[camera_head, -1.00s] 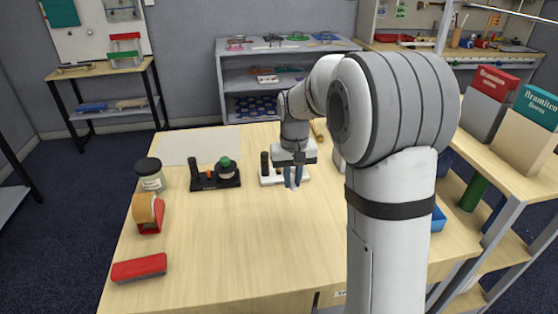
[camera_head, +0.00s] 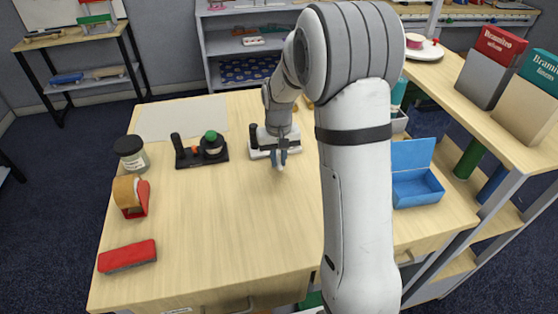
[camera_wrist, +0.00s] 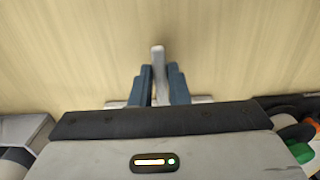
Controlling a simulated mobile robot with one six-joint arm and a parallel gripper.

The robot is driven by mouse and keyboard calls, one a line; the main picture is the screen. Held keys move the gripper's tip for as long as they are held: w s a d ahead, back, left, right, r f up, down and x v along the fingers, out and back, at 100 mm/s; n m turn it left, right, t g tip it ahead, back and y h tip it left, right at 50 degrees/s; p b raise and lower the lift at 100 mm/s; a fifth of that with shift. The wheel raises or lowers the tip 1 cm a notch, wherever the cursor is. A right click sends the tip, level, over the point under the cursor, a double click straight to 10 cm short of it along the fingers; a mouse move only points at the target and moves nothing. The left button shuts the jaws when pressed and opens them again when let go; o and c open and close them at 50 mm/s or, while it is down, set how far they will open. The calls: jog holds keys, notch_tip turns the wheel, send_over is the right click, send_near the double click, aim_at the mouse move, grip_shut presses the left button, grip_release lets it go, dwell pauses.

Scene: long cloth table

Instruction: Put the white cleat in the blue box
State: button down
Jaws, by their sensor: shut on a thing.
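My gripper (camera_head: 280,155) is at the middle of the table, its blue fingers pointing down. In the wrist view the fingers (camera_wrist: 161,85) are shut on a narrow pale piece, which looks like the white cleat (camera_wrist: 158,58). Its pale tip also shows below the fingers in the head view (camera_head: 281,168). Whether it touches the table is unclear. The blue box (camera_head: 418,195) stands at the table's right side, right of my arm, with its lid up and its inside open. My gripper is well to its left.
A white holder with a black post (camera_head: 258,152) is right by my gripper. A black holder with a green-topped part (camera_head: 202,155), a jar (camera_head: 131,154), a tape dispenser (camera_head: 131,196) and a red block (camera_head: 127,257) stand to the left. The front middle of the table is clear.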

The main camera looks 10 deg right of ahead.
jog(key=shift+f, duration=0.7)
jog(key=shift+f, duration=0.15)
jog(key=c, duration=1.4)
grip_release()
